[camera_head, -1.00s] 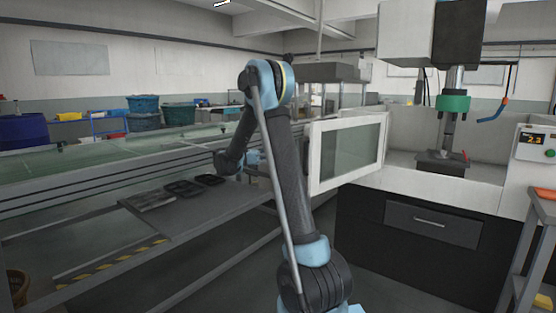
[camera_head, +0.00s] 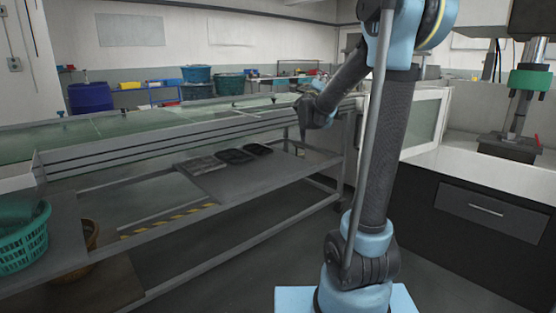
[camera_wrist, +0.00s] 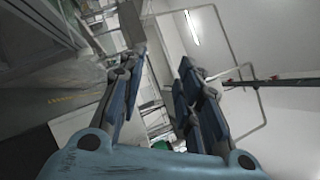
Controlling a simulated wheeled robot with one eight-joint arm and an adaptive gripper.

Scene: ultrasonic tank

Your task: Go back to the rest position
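My gripper (camera_wrist: 160,62) shows in the wrist view with its two blue-and-grey fingers spread well apart. It is open, and nothing is held between the fingers. Beyond them I see pale ceiling, a lamp and parts of the room, tilted. In the head view my arm rises at right of centre, bends at the top, and its far end reaches down and left in front of the long bench (camera_head: 110,160). The fingers are too small and dark there to make out.
Dark trays (camera_head: 235,156) lie on the bench's lower shelf. A green basket (camera_head: 22,240) stands at the left edge. A white machine with an open windowed door (camera_head: 425,122) stands right, behind my arm. Grey floor shows between bench and machine.

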